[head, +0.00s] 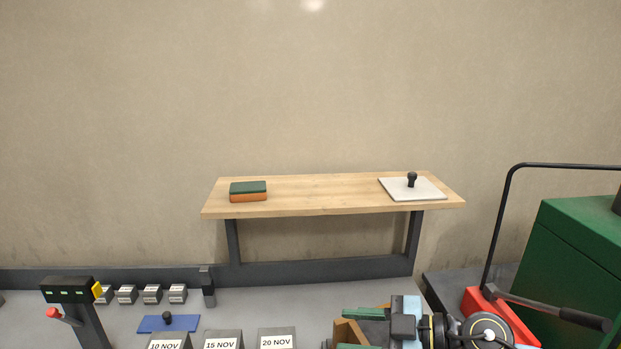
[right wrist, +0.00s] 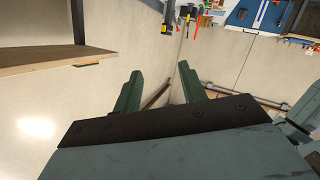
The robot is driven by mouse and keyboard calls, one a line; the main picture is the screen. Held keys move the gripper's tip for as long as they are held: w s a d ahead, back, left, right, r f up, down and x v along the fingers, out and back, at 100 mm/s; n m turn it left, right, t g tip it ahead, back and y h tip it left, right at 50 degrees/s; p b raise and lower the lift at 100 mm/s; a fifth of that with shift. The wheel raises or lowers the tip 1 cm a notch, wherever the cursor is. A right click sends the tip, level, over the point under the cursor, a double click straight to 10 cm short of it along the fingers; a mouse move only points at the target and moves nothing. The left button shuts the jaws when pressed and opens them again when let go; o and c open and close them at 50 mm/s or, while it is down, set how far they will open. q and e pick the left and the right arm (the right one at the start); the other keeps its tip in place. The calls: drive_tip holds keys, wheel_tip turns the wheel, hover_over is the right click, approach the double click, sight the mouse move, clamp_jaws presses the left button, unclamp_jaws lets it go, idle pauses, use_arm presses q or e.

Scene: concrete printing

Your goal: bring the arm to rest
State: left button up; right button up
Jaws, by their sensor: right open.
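My right gripper (head: 358,330) is at the bottom of the head view, right of the middle, with its arm to the right. In the right wrist view its two green fingers (right wrist: 161,82) stand apart with nothing held between them. My left gripper is in neither view.
A wooden bench (head: 320,192) stands against the wall, holding a green-and-orange block (head: 248,191) and a pale plate with a black knob (head: 412,188). Dated grey blocks (head: 277,340) and a blue plate (head: 155,324) are lower left. A green cabinet (head: 585,255) is at right.

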drive_tip(key=w+d+r+m+t+h, duration=0.1)
drive_tip(key=d+r+m+t+h, duration=0.2)
drive_tip(key=r+m+t, duration=0.65)
drive_tip(key=s+d+f+m+h, duration=0.2)
drive_tip(key=d+f+m+h, duration=0.3)
drive_tip(key=f+h, duration=0.15)
drive_tip(key=s+d+f+m+h, duration=0.35)
drive_tip(key=d+f+h, duration=0.2)
drive_tip(key=f, duration=0.25)
drive_tip(key=s+f+n+g, duration=0.1)
drive_tip(key=s+f+g, duration=0.5)
drive_tip(key=s, duration=0.4)
drive_tip(key=s+f+g, duration=0.5)
drive_tip(key=s+f, duration=0.1)
drive_tip(key=s, duration=0.3)
wheel_tip(320, 180, down, 35)
drive_tip(key=s+g+b, duration=0.1)
drive_tip(key=s+b, duration=0.2)
drive_tip(key=b, duration=0.6)
drive_tip(key=s+d+f+b, duration=0.1)
drive_tip(key=s+f+b, duration=0.2)
drive_tip(key=s+f, duration=0.4)
drive_tip(key=s+d+f+g+b, duration=0.1)
drive_tip(key=s+d+f+b, duration=0.1)
drive_tip(key=s+f, duration=0.6)
wheel_tip(320, 180, down, 5)
drive_tip(key=shift+s+d+r+n+b, duration=0.1)
drive_tip(key=shift+s+d+n+b, duration=0.15)
drive_tip(key=shift+b, duration=0.65)
